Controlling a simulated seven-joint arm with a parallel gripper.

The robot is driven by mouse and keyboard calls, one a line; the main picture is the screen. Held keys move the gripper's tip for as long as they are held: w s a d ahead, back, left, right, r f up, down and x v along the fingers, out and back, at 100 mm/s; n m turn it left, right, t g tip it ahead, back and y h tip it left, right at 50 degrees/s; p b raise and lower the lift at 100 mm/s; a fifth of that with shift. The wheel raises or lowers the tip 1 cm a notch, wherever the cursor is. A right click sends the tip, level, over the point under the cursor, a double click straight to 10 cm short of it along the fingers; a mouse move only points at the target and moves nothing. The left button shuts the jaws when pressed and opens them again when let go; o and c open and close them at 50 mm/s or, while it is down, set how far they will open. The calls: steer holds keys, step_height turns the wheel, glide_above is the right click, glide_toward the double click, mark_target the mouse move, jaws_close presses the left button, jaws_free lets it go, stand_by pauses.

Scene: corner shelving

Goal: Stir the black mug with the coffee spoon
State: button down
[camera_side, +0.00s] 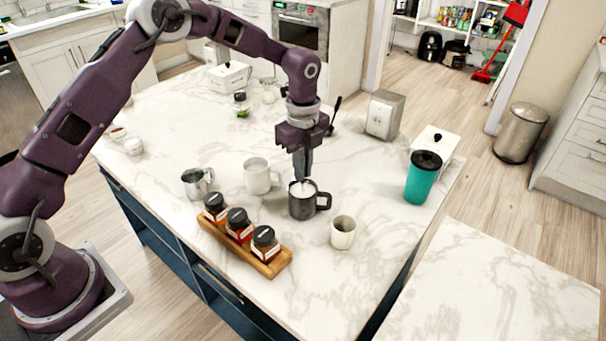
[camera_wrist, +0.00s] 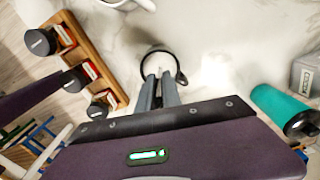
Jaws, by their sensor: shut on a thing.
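The black mug (camera_side: 307,208) stands upright on the marble island, with pale contents showing inside its rim. Its handle points right in the side view. In the wrist view the mug (camera_wrist: 182,78) shows as a dark rim and handle just beyond the fingertips. My gripper (camera_side: 302,176) points straight down, with its fingertips right over the mug's opening. In the wrist view my gripper's fingers (camera_wrist: 160,80) are close together. It is shut on the coffee spoon, which is thin and hardly visible. The fingers and mug hide the spoon's lower end, so its depth cannot be told.
A wooden rack (camera_side: 268,264) with three dark-lidded jars stands at front left. A white mug (camera_side: 258,178), a metal cup (camera_side: 196,183) and a small pale cup (camera_side: 343,234) stand close by. A teal tumbler (camera_side: 421,181) and a metal toaster-like box (camera_side: 383,115) stand to the right.

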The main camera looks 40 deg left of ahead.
steer(key=shift+r, duration=3.05)
step_height(320, 180, up, 5)
steer(key=s+a+f+n, duration=0.1)
steer(key=s+a+n, duration=0.2)
steer(key=n, duration=0.7)
steer(key=s+a+f+n, duration=0.1)
steer(key=s+a+n, duration=0.3)
steer(key=s+n, duration=0.3)
steer(key=n, duration=0.3)
steer(key=shift+s+f, duration=0.3)
steer(key=shift+s, duration=0.05)
